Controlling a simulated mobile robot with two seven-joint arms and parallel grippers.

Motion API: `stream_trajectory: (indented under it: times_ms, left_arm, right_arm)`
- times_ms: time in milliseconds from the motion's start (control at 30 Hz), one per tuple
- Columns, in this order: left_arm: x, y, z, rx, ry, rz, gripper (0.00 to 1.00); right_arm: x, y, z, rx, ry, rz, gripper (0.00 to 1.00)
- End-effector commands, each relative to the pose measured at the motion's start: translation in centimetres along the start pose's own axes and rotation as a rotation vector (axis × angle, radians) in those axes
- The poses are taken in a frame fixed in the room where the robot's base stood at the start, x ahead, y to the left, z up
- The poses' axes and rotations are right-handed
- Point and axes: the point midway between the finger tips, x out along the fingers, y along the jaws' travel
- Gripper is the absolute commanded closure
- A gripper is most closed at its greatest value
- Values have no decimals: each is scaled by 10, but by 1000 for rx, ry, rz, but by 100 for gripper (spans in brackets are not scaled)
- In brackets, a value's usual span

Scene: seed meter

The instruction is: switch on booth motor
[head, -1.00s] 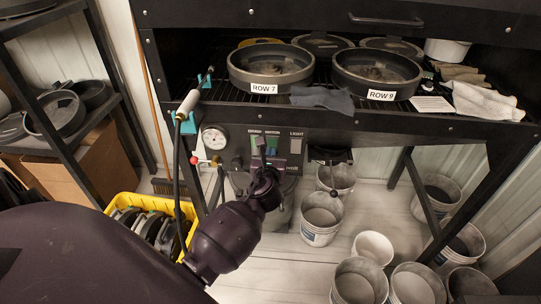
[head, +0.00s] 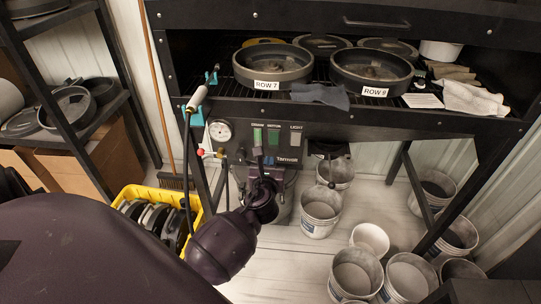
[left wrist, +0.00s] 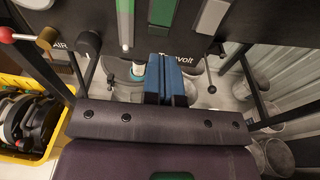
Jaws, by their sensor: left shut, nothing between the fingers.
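The booth's dark control panel (head: 312,150) sits under the cabinet shelf. It carries a green switch on the left (head: 257,136), a green switch beside it (head: 273,137) and a pale one under the word LIGHT (head: 295,140). The other labels are too small to read surely. My left gripper (head: 268,160) is just below the green switches, shut and empty. In the left wrist view its blue fingertips (left wrist: 167,77) lie together below the second green switch (left wrist: 161,12); contact cannot be told. The pale switch (left wrist: 211,16) is to their right. My right gripper is not in view.
A pressure gauge (head: 220,131) and a red-knobbed valve (head: 201,152) are left of the panel. A hose with a pale handle (head: 196,99) hangs there. A yellow crate (head: 130,191) and several buckets (head: 320,211) stand on the floor. Labelled round pans (head: 272,66) fill the shelf.

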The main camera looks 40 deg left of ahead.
Motion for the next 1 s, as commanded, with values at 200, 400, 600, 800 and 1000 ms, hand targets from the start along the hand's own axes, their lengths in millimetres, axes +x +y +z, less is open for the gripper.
stream_trajectory:
  times_ms: [200,400,600,800,1000]
  left_arm:
    - [-36,0,0,-1,1,0,100]
    - [-52,0,0,0,1,1,100]
    - [-54,0,0,0,1,0,100]
    - [-54,0,-1,0,1,0,100]
    - [-54,-4,-13,51,-13,-44,100]
  right_arm:
    - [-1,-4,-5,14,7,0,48]
    - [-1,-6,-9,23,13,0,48]
    - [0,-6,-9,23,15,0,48]
    - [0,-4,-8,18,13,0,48]
    - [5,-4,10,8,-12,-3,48]
